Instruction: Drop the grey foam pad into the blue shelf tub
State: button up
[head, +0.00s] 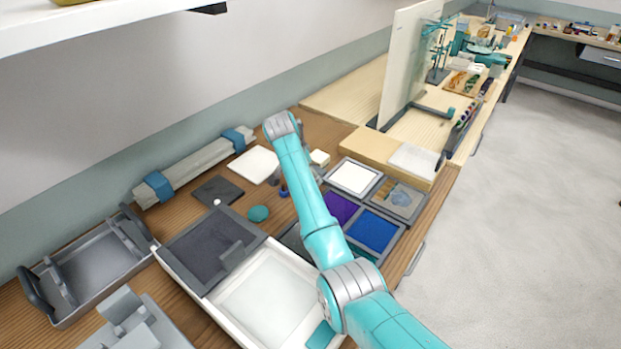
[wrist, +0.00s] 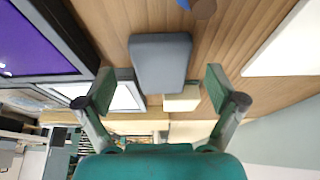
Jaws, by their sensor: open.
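The grey foam pad (wrist: 161,62) is a plain grey block lying on the wooden bench in the wrist view. My gripper (wrist: 160,88) is open above it, one green-tipped finger to each side, with gaps between the fingers and the pad. In the head view my arm hides the gripper's fingers and most or all of the pad. A square grey-rimmed tub with a blue inside (head: 372,230) stands to the right of my arm. A purple-lined tub (head: 339,207) sits beside it and shows at the left of the wrist view (wrist: 38,42).
A white-lined tub (head: 354,178) and a picture-bottomed one (head: 398,198) adjoin the blue one. A cream block (head: 320,158) and a white sheet (head: 254,165) lie near the pad. A large white tray (head: 215,307) and a grey caddy (head: 90,268) stand at the left front.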

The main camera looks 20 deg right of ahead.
jog(key=shift+x, duration=0.85)
jog(key=c, duration=1.1)
